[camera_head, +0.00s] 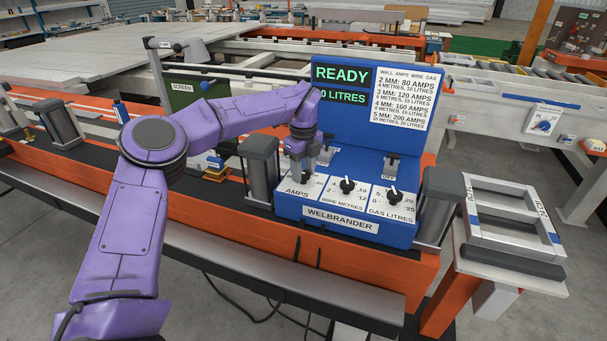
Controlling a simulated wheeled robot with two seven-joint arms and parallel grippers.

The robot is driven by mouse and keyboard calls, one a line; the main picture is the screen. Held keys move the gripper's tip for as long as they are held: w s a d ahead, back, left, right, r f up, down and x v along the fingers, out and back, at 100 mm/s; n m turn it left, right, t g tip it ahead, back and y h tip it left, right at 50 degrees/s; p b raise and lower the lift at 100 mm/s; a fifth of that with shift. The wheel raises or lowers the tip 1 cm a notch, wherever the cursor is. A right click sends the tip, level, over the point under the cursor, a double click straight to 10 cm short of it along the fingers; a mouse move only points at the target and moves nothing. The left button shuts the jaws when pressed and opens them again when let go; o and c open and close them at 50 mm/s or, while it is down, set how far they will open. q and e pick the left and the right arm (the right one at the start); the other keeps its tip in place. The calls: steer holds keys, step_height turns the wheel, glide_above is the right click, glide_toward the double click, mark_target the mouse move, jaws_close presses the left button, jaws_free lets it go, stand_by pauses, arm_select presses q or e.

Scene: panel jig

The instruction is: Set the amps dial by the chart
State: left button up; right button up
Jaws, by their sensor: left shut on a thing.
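The blue Welbrander panel (330,228) stands on an orange bench with AMPS, WIRE METRES and GAS LITRES dials. My left gripper (296,173) points down at the AMPS plate (292,192) and is shut on the amps dial. The gripper hides the dial's knob and most of its scale, so its setting cannot be read. The white chart (402,96) on the upright back lists 2 mm: 80 amps, 3 mm: 120, 4 mm: 160 and 5 mm: 200. The green display (342,75) reads READY; the line below ends in LITRES, partly covered by my arm. My right gripper is not in view.
The wire dial (347,186) and gas dial (393,195) sit right of the gripper. Two small levers marked OFF (390,165) stand behind the dials. Grey cylinders (262,168) flank the panel. A metal frame (515,222) lies on a stand at right.

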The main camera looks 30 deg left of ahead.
mark_target(303, 173)
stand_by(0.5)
arm_select(q)
steer(key=o, duration=1.1)
steer(key=shift+c, duration=0.2)
step_height(303, 173, up, 10)
steer(key=shift+r, duration=0.25)
